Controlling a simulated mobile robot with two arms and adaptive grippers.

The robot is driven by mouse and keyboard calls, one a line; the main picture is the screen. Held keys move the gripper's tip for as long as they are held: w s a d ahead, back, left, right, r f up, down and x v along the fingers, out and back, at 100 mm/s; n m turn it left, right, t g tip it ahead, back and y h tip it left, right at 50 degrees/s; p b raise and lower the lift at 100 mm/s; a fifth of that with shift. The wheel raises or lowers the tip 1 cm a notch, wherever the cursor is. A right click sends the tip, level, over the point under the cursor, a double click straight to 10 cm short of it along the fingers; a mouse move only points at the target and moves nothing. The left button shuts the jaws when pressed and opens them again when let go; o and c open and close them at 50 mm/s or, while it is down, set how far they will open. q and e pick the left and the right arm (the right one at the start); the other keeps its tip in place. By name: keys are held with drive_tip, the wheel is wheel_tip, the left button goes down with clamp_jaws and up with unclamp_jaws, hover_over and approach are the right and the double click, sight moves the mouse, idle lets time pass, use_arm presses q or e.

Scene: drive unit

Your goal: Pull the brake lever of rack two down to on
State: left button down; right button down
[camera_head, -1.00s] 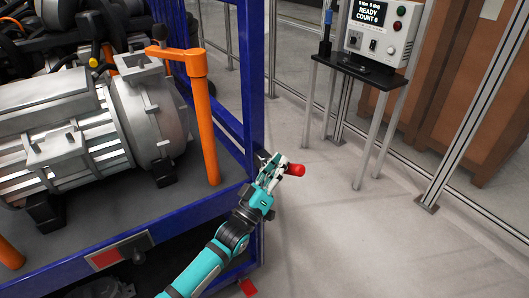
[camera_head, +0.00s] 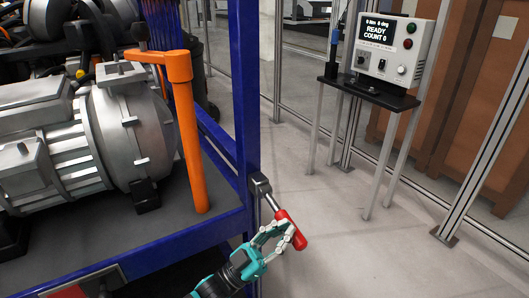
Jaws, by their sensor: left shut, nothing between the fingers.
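The brake lever is a metal rod with a red grip (camera_head: 290,230), hinged from a dark bracket (camera_head: 260,187) on the blue corner post of the rack (camera_head: 246,110). The lever slopes down and to the right from the bracket. My left gripper (camera_head: 290,237) is at the red grip, its pale fingers overlapping the grip's lower left side in the picture. The fingers are shut with nothing held between them; whether they touch the grip is unclear. My right gripper is not in view.
A grey drive unit (camera_head: 105,135) sits on the rack beside an orange upright bar (camera_head: 188,130). A control box (camera_head: 390,50) reading "READY COUNT 0" stands on a black stand to the right.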

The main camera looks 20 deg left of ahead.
use_arm(q)
drive_tip(key=shift+s+f+m+g, duration=0.1)
drive_tip(key=shift+f+m+g, duration=0.3)
drive_tip(key=shift+m, duration=0.2)
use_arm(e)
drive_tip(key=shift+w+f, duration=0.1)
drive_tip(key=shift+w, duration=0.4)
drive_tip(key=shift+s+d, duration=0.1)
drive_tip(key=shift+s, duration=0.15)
